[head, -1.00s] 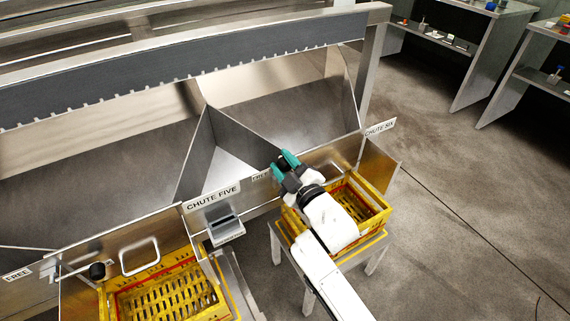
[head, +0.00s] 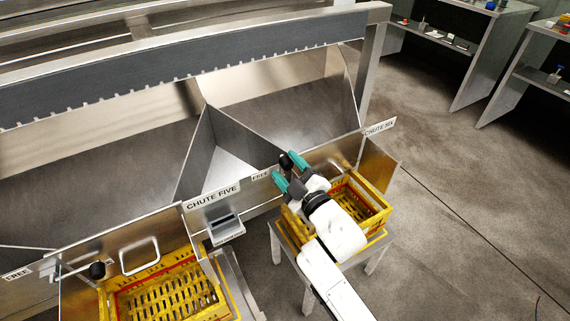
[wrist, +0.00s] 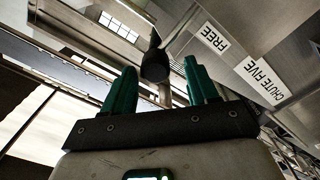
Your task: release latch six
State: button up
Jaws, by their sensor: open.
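The latch of chute six shows as a black round knob (head: 285,160) by the front panel, left of the CHUTE SIX sign (head: 380,128). In the wrist view the knob (wrist: 155,64) is on a metal rod. My gripper (head: 284,165) has its teal fingers spread, one on each side of the knob. In the wrist view my gripper (wrist: 161,68) is open with the knob between its fingertips, and a gap shows on the right side. Whether the left finger touches the knob I cannot tell. Most of the rod is hidden in the head view.
A yellow crate (head: 377,205) stands on a small table under chute six, below my arm. A FREE label (head: 260,176) and the CHUTE FIVE sign (head: 212,197) are to the left. Another yellow crate (head: 228,299) is at lower left. Open floor lies right.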

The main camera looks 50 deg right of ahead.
jog(key=v, duration=0.8)
jog(key=shift+s, duration=0.35)
jog(key=s+a+f+m+g+y, duration=0.2)
jog(key=s+f+m+g, duration=0.1)
jog(key=s+f+g, duration=0.3)
jog(key=s+a+f+m+g+y, duration=0.1)
jog(key=s+a+f+m+g, duration=0.15)
jog(key=s+f+g, duration=0.5)
jog(key=s+a+f+g+y, duration=0.2)
jog(key=s+a+g, duration=0.1)
jog(key=s, duration=0.1)
notch_tip(320, 180, up, 17)
jog(key=p, duration=1.7)
jog(key=shift+m+p, duration=0.35)
jog(key=shift+m, duration=0.1)
jog(key=shift+s+a, duration=0.1)
jog(key=shift+a, duration=0.05)
jog(key=shift+c, duration=0.4)
